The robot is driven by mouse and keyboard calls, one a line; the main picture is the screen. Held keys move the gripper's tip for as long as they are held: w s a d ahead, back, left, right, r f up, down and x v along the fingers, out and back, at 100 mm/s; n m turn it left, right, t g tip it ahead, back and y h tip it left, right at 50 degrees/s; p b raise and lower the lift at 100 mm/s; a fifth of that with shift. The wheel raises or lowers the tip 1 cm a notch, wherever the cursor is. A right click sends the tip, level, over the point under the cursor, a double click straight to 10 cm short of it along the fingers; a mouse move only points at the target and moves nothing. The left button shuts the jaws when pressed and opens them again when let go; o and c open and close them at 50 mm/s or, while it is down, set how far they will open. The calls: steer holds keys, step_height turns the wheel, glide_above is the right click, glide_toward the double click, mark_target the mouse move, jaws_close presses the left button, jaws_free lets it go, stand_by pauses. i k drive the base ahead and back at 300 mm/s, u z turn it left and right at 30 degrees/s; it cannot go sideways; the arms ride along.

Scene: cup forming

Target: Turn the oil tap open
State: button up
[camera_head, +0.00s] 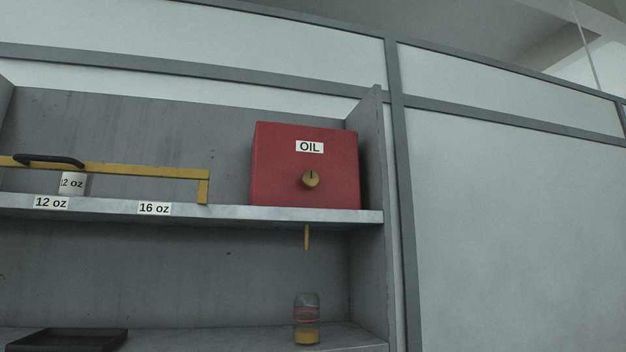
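The oil tap (311,179) is a round yellow knob with a dark line on its upper half, pointing up. It sits on the front of a red box (275,165) labelled "OIL", on the right end of the upper shelf. A thin yellow spout (306,238) hangs below that shelf, under the box. A clear container (307,309) with red lines stands upright on the lower shelf beneath the spout. Its bottom part is yellow; whether this is oil or part of the container I cannot tell. My gripper is not in view.
A yellow bar (140,170) with a black handle (48,160) runs along the upper shelf (240,213) at left, before a "12 oz" cup (73,184). A black tray (68,340) lies on the lower shelf. A grey side panel (372,150) stands right of the box.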

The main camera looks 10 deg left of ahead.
mark_target(310, 179)
steer(key=u, duration=0.1)
steer(key=k, duration=1.1)
steer(key=u, duration=0.25)
steer(key=i, duration=0.95)
steer(key=u, duration=0.05)
